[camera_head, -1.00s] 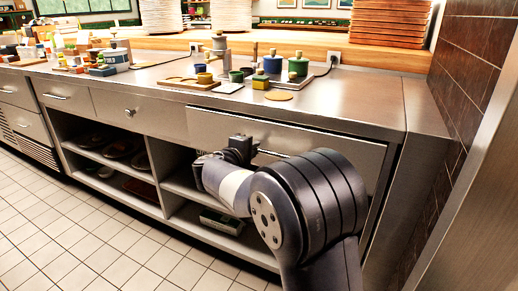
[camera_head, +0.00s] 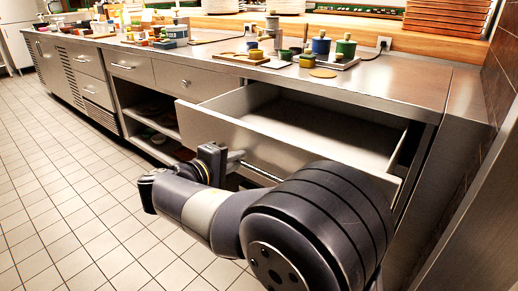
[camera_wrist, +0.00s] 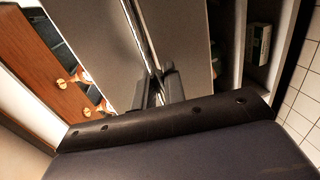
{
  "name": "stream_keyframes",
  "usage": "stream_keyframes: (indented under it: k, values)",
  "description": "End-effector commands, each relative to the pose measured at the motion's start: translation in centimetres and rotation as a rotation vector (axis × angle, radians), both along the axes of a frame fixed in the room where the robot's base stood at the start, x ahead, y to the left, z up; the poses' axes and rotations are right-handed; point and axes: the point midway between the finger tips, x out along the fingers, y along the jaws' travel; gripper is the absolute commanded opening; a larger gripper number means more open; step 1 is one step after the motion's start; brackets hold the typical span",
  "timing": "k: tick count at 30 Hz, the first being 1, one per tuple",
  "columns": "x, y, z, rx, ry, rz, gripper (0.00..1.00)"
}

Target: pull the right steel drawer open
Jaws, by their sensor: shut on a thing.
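The right steel drawer (camera_head: 285,143) stands well out from the counter in the head view, and its inside looks empty. Its long bar handle (camera_head: 262,172) runs along the front face. My gripper (camera_head: 226,158) is at the left part of this handle and is shut on it. In the wrist view the gripper's dark fingers (camera_wrist: 158,88) close around the bar handle (camera_wrist: 145,42), with the drawer front (camera_wrist: 183,35) beside it. My arm hides the lower right of the drawer front.
The steel counter top (camera_head: 405,82) above holds several pots, including a green pot (camera_head: 345,48), and boards. A closed drawer (camera_head: 185,82) is to the left, with open shelves below. The tiled floor (camera_head: 70,180) at left is clear. A brown tiled wall (camera_head: 507,60) stands at right.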

Motion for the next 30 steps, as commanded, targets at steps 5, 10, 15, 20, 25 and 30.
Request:
stream_keyframes:
  k: [5, 10, 15, 20, 25, 30]
  values:
    - [-3.1, 2.7, 0.1, -0.001, 0.001, 0.004, 0.0]
    - [-5.3, 4.3, 0.0, -0.001, 0.002, 0.002, 0.0]
    - [-6.6, 5.2, 0.0, -0.001, 0.0, 0.001, 0.0]
    - [-7.0, 5.5, 0.0, 0.0, 0.0, -0.001, 0.0]
    - [-7.1, 5.5, 0.0, 0.001, 0.0, -0.001, 0.0]
    - [-7.1, 5.5, 0.0, 0.001, 0.0, -0.001, 0.0]
